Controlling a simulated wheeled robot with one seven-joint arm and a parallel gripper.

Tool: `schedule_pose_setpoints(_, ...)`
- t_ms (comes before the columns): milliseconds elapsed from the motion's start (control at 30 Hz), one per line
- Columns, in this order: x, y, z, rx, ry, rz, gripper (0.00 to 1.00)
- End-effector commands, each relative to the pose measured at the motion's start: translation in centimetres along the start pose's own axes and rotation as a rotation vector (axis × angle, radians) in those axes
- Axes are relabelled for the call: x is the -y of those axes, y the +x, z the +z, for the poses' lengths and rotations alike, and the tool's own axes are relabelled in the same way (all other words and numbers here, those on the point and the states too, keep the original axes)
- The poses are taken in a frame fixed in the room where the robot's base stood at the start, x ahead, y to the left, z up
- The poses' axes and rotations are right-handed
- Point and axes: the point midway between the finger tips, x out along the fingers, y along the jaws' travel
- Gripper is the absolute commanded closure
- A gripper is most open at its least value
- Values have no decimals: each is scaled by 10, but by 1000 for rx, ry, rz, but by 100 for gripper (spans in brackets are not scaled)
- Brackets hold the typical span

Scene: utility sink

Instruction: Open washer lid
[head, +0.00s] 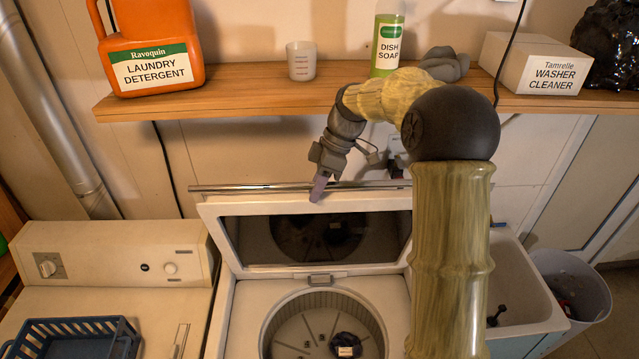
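The washer lid (228,207) is a white-framed panel with a dark window, and it stands raised at the back of the washer (240,315). The washer's round drum (300,325) is exposed below, with a small dark item (347,345) inside. My gripper (318,190) is at the lid's upper edge, its purplish fingertips pointing down and overlapping the edge in the picture. I cannot tell whether they touch it or whether the fingers are apart. My arm hides the lid's right end and part of the washer's right side.
A wooden shelf (245,92) above holds an orange detergent jug (150,40), a measuring cup (301,62), dish soap (387,42) and a washer cleaner box (535,65). A second machine with a blue basket (75,338) is left. A sink (520,285) and bin (575,285) are right.

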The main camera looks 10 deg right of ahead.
Motion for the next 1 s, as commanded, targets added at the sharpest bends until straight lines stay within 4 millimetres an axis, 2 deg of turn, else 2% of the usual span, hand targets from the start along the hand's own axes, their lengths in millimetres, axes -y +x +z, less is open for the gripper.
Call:
schedule_pose_setpoints(100,-1,0,0,0,-2,-2,74)
schedule_pose_setpoints(233,-2,-12,0,-2,-2,1,74)
schedule_pose_setpoints(600,-2,-73,6,-5,7,8,74)
schedule_pose_setpoints(1000,0,-125,2,-3,2,5,74)
